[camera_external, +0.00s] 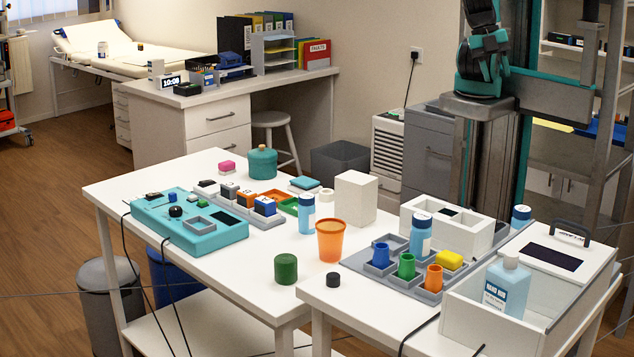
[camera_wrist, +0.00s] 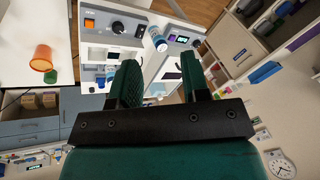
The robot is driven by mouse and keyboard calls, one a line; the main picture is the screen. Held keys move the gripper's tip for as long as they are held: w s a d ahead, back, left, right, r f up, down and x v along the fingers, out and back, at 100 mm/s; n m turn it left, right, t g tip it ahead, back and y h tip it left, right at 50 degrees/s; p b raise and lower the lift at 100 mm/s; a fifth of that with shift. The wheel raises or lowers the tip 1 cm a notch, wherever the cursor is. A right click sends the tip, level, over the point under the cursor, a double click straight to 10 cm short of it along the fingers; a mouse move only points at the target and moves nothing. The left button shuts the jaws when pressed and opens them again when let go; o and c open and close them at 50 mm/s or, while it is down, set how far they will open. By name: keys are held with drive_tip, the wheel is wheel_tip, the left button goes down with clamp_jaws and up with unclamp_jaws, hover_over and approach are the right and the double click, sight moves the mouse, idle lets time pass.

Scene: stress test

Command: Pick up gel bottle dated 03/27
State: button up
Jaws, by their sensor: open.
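Several light-blue bottles stand on the white tables in the external view. One bottle (camera_external: 307,213) is beside the orange cup, one bottle (camera_external: 421,233) stands at the grey tray, and one bottle (camera_external: 520,217) stands behind the white box. A larger bottle (camera_external: 506,287) with a hand-rub label is in the open white bin at right. I cannot read any date, so I cannot tell which is 03/27. A pale-blue bottle (camera_wrist: 158,40) also shows in the wrist view. My gripper (camera_wrist: 158,82) is open, its two fingers apart, with no bottle held.
The orange cup (camera_external: 331,240), green cylinder (camera_external: 286,268) and tall white box (camera_external: 355,198) stand on the left table. The grey tray (camera_external: 354,262) holds coloured cups. The white bin (camera_external: 460,318) has raised walls.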

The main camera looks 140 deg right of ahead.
idle(0.3)
drive_tip(key=o, duration=0.6)
drive_tip(key=shift+c, duration=0.2)
